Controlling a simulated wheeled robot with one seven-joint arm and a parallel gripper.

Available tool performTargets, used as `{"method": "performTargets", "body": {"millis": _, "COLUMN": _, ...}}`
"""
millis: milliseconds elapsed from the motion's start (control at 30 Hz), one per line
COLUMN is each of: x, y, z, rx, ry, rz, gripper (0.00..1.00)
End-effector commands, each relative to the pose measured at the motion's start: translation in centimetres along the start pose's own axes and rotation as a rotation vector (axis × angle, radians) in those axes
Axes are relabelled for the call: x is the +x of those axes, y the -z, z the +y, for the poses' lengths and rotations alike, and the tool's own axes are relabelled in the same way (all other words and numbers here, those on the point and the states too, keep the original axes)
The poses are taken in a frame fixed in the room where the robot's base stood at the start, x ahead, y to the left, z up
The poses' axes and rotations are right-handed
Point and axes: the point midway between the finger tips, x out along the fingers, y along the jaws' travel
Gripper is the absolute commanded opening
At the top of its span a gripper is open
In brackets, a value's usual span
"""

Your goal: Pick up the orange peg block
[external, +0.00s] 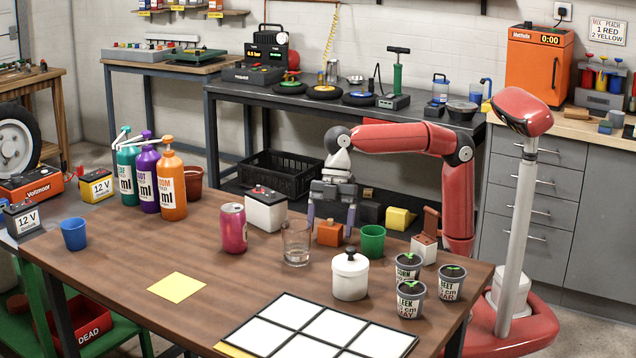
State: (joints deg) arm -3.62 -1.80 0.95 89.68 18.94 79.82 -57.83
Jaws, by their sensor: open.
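The orange peg block (329,234) is a small orange block with a little knob on top. It stands on the brown wooden table (140,245) near its far edge, between the clear glass and the green cup. My gripper (331,219) points down right at the block, with its fingers apart. One finger shows to the left of the block and one to the right. The fingers look level with the block's upper part. I cannot tell from this view whether they touch it.
A clear glass (296,243) stands close on the left and a green cup (372,241) close on the right. A white lidded jar (350,276) is in front. A white box (265,211) and a yellow block (399,218) are nearby. The table's left front is mostly clear.

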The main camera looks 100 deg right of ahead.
Motion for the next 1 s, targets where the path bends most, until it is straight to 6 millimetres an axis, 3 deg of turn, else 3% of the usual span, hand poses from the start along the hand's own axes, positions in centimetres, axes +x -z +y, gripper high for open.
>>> {"method": "performTargets", "body": {"millis": 67, "x": 0.0, "y": 0.0, "z": 0.0, "rx": 0.0, "ry": 0.0, "rz": 0.0, "gripper": 0.79}}
{"method": "performTargets", "body": {"millis": 467, "x": -0.1, "y": 0.0, "z": 0.0, "rx": 0.0, "ry": 0.0, "rz": 0.0, "gripper": 0.28}}
{"method": "performTargets", "body": {"millis": 767, "x": -0.2, "y": 0.1, "z": 0.0, "rx": 0.0, "ry": -0.001, "rz": 0.0, "gripper": 0.28}}
{"method": "performTargets", "body": {"millis": 1000, "x": -2.6, "y": 1.1, "z": 0.1, "rx": -0.001, "ry": -0.003, "rz": 0.002, "gripper": 0.28}}
